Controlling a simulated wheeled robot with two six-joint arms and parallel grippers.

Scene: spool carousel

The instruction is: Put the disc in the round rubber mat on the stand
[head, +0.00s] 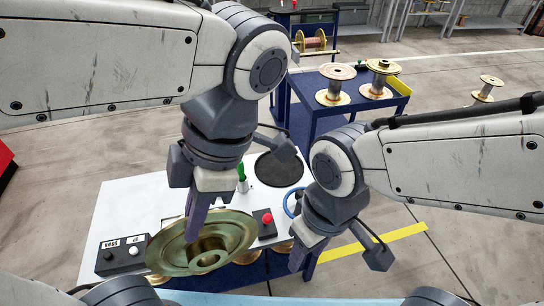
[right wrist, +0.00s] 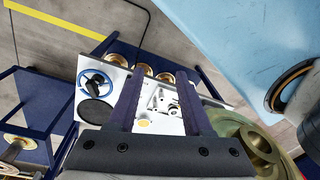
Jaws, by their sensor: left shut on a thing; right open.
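A brass-coloured disc (head: 228,228) with a raised hub hangs tilted over the front left of the white stand (head: 115,205). My left gripper (head: 194,225) is shut on its rim from above. In the right wrist view the disc (right wrist: 230,122) is at the lower right. The round black rubber mat (head: 278,170) lies bare at the back right of the stand and also shows in the right wrist view (right wrist: 96,112). My right gripper (head: 305,250) is open and empty at the stand's right edge; its two fingers show apart in the right wrist view (right wrist: 158,85).
A control box (head: 120,256), a red button box (head: 267,222), a green-topped post (head: 242,178) and a blue ring (head: 291,203) are on or by the stand. Brass spools show at its front edge. A blue cart (head: 330,110) with spools stands behind.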

